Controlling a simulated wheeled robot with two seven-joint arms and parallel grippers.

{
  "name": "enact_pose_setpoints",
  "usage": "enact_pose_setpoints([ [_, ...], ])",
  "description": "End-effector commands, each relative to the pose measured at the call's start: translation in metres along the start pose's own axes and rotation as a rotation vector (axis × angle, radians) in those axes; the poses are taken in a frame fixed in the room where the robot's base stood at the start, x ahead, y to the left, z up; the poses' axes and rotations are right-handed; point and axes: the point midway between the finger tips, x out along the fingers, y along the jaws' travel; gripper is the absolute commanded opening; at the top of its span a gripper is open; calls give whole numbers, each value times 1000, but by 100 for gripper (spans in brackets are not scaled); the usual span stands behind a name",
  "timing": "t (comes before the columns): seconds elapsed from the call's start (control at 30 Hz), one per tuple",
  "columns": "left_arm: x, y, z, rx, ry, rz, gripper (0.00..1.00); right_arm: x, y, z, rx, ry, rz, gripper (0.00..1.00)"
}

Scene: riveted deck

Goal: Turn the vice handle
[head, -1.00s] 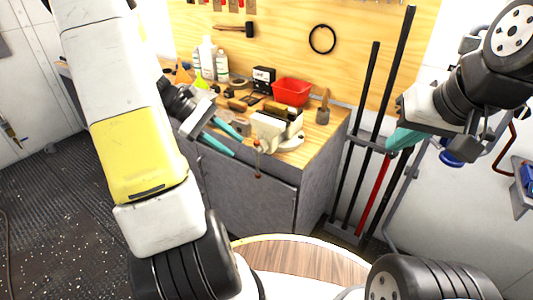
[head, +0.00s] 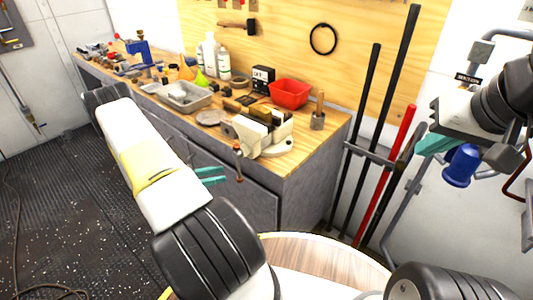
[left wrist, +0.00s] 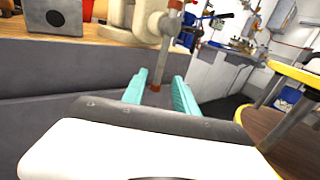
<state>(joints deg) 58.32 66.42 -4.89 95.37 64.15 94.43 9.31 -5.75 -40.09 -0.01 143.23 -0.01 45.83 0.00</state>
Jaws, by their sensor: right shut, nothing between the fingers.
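The cream vice (head: 262,132) stands at the front edge of the wooden bench. Its handle (head: 238,162), a thin metal rod with reddish-brown ends, hangs nearly upright at the vice's front. In the left wrist view the handle (left wrist: 166,50) runs down from the vice body, and its lower end shows between my teal fingertips; I cannot tell whether they touch it. My left gripper (head: 222,175) is open, just left of the handle and below the bench top; it also shows in the left wrist view (left wrist: 160,76). My right gripper (head: 434,145) is shut and empty, far right of the vice.
A red bin (head: 290,94), a grey tray (head: 184,97), bottles and small tools crowd the bench top. The grey cabinet front (head: 305,195) lies below the vice. Long bars (head: 380,130) stand in a rack right of the bench. A round wooden stool-like top (head: 325,255) is in front.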

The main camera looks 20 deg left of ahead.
Motion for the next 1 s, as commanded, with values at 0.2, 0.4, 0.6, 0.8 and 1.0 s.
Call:
enact_pose_setpoints([
  [0.2, 25, 0, 0, -2, -3, -1, 35, 0, 0, 0, 0, 0, 0, 0],
  [0.4, 57, -1, 0, 0, -2, -3, 35, 0, 0, 0, 0, 0, 0, 0],
  [0.6, 75, 0, 0, -1, -1, -1, 35, 0, 0, 0, 0, 0, 0, 0],
  [0.8, 78, 0, 0, 0, 0, 0, 35, 0, 0, 0, 0, 0, 0, 0],
  [1.0, 77, 0, 0, 0, 0, 0, 15, 0, 0, 0, 0, 0, 0, 0],
])
